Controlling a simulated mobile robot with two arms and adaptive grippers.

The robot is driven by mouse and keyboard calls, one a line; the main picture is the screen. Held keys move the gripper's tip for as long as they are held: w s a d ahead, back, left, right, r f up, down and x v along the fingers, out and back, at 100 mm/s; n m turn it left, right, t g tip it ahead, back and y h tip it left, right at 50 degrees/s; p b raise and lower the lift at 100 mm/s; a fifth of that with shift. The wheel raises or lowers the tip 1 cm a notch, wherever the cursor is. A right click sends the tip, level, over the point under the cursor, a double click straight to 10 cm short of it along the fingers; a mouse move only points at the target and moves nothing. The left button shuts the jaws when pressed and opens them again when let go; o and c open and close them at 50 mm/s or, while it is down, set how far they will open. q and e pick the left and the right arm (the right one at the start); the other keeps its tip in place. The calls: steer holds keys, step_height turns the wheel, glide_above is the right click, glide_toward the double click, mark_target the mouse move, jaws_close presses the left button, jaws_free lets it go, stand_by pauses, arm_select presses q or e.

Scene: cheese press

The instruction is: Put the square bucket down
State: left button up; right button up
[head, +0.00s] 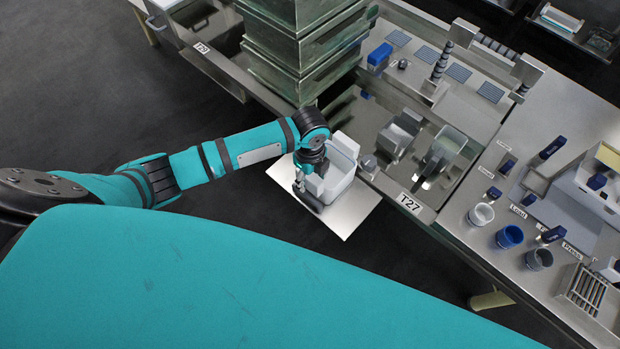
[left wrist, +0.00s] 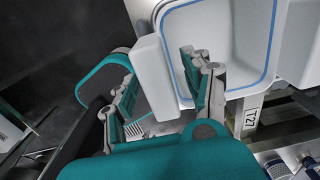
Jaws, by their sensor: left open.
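The white square bucket (head: 344,160) stands upright on a flat metal plate (head: 345,215) beside the bench. My left gripper (head: 308,183) is at the bucket's near-left side. In the left wrist view the bucket (left wrist: 212,30) shows its open top with a blue line around the rim. The fingers are open on either side of a white flap (left wrist: 154,75) on the bucket's side, one outside and one over the bucket. Whether either finger touches it, I cannot tell. The gripper hides part of the near wall. My right gripper is not in view.
The steel bench with the T27 label (head: 410,203) borders the plate on the right. Stacked metal bins (head: 300,50) stand just behind. Several cups, including a blue cup (head: 509,237), stand on the right worktop. Dark floor lies left of the plate.

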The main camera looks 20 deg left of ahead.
arm_select(q)
step_height(320, 180, up, 10)
steer(key=shift+r, duration=0.1)
stand_by(0.6)
